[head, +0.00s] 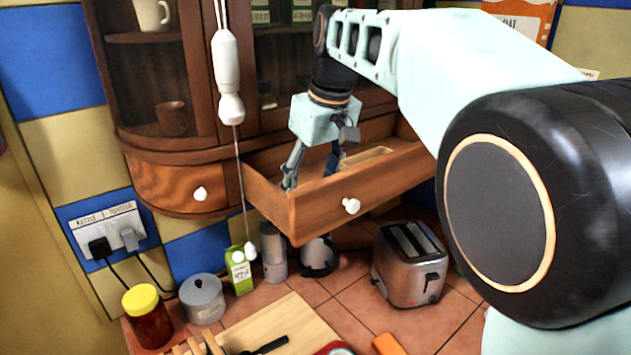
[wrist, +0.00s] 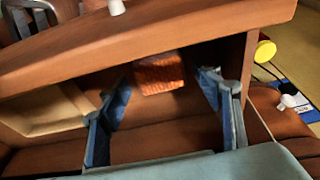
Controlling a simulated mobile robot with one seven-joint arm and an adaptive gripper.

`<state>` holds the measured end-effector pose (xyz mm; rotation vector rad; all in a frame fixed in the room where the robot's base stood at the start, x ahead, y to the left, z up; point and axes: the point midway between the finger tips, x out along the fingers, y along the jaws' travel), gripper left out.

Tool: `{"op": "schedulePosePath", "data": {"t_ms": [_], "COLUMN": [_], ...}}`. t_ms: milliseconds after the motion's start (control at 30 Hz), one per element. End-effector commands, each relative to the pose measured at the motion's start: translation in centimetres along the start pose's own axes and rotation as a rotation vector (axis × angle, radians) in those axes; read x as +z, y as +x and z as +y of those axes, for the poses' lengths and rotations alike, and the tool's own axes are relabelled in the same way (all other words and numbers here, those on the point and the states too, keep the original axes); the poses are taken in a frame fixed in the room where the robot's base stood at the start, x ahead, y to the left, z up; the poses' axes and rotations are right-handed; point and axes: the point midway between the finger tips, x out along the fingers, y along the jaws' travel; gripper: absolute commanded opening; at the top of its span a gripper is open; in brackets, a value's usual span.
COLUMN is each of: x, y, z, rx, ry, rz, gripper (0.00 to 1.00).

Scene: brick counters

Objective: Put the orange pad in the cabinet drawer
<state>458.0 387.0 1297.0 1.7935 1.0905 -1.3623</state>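The cabinet drawer (head: 325,205) is pulled open below the cabinet, with a white knob on its front. My gripper (head: 312,172) points down into it, fingers spread apart. In the wrist view, the orange pad (wrist: 159,73) is a small textured block inside the drawer, close to the inner side of the front panel (wrist: 190,35). It appears between and beyond my open fingertips (wrist: 168,80), with gaps on both sides. Whether it lies flat on the drawer floor is hard to tell. The drawer front hides the pad in the head view.
A light wooden tray (head: 367,157) lies in the drawer beside my gripper. A white pull (head: 230,105) hangs on a cord left of the drawer. Below, the counter holds a toaster (head: 410,265), a green carton (head: 239,270), a grey pot (head: 203,300) and a yellow-lidded jar (head: 147,315).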

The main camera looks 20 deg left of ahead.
Motion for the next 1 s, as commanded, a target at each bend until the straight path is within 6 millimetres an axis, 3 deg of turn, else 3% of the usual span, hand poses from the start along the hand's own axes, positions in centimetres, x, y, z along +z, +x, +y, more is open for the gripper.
{"op": "schedulePosePath", "data": {"t_ms": [367, 800, 1000], "x": [-0.1, -0.1, -0.1], "y": [-0.7, -9.4, -11.8], "z": [0.0, 0.1, 0.0], "rx": [0.000, 0.002, 0.000], "ry": [0.000, 0.000, 0.000], "rz": [0.002, 0.002, 0.001], "gripper": [0.61, 0.61, 0.61]}}
